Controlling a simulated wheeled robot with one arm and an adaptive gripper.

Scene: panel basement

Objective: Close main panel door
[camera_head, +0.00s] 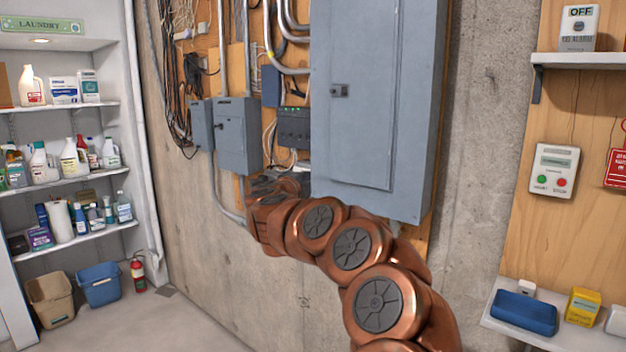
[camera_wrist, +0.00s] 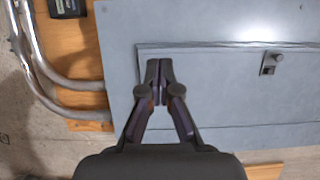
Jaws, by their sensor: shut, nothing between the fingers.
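The main panel is a large grey metal box (camera_head: 418,120) on the wall. Its door (camera_head: 360,130) lies flat in the box front, with no clear gap visible in the head view. A small latch (camera_head: 339,90) is on the door's left side. In the wrist view the door (camera_wrist: 225,85) has a thin dark line along its edges, and the latch (camera_wrist: 271,62) is at the right. My gripper (camera_wrist: 159,68) is shut and empty, its tips over the door near a corner. I cannot tell whether they touch it. In the head view my gripper (camera_head: 275,185) is low, left of the panel.
Smaller grey boxes (camera_head: 238,135), conduits (camera_head: 222,60) and cables hang left of the panel. Shelves with bottles (camera_head: 65,110) stand at the far left. A shelf with a blue tray (camera_head: 524,312) and a button box (camera_head: 553,171) are at the right.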

